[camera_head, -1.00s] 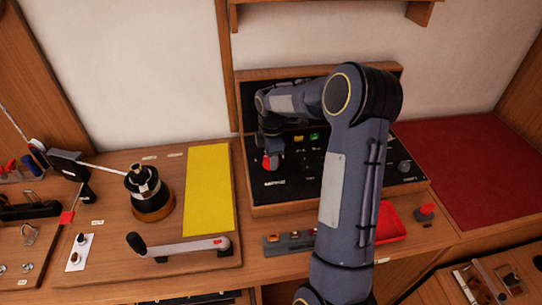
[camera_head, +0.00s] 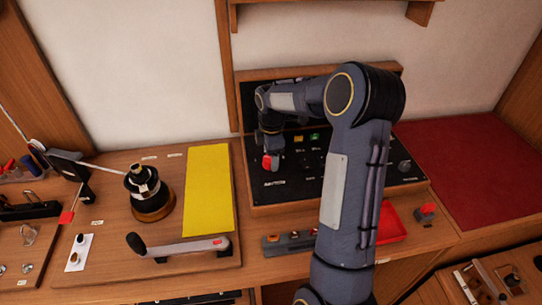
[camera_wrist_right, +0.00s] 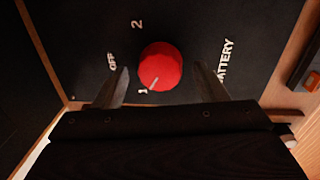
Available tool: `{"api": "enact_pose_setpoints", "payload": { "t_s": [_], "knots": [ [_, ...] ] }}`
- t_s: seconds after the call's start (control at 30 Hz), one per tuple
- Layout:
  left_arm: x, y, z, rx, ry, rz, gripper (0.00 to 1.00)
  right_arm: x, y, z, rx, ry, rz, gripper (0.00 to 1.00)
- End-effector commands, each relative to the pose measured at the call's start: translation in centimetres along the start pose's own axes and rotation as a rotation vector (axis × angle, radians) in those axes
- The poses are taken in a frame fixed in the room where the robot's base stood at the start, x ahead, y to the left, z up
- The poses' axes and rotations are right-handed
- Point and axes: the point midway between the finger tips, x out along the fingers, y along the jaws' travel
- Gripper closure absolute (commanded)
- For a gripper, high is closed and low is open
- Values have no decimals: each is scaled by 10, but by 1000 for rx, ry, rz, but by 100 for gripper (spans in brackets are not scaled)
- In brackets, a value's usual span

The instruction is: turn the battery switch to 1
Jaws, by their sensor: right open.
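The battery switch is a round red knob (camera_wrist_right: 160,66) on a black panel (camera_head: 330,189). In the right wrist view, white marks OFF, 1 and 2 surround it, with the word BATTERY to the right. The knob's white pointer line aims at the mark 1. My right gripper (camera_wrist_right: 160,82) is open, with one finger on each side of the knob and a visible gap on both sides. In the head view the red knob (camera_head: 271,163) shows just below my right gripper, at the panel's left side. My left gripper is out of view.
The panel has a wooden frame, other knobs and a lit green button (camera_head: 314,137). A yellow sheet (camera_head: 208,190), a lever handle (camera_head: 180,246) and a black-and-brass winch (camera_head: 148,193) lie to the left. A red tray (camera_head: 389,224) is in front and a dark red mat (camera_head: 475,175) is right.

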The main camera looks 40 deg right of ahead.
Motion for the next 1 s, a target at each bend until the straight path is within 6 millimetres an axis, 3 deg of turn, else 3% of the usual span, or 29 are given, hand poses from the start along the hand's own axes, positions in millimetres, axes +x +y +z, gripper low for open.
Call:
{"api": "enact_pose_setpoints", "payload": {
  "t_s": [0.4,1.0],
  "knots": [
    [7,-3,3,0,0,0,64,-64,1,0,0,1,5,35],
    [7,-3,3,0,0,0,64,-69,0,0,-1,0,1,35]
  ]
}}
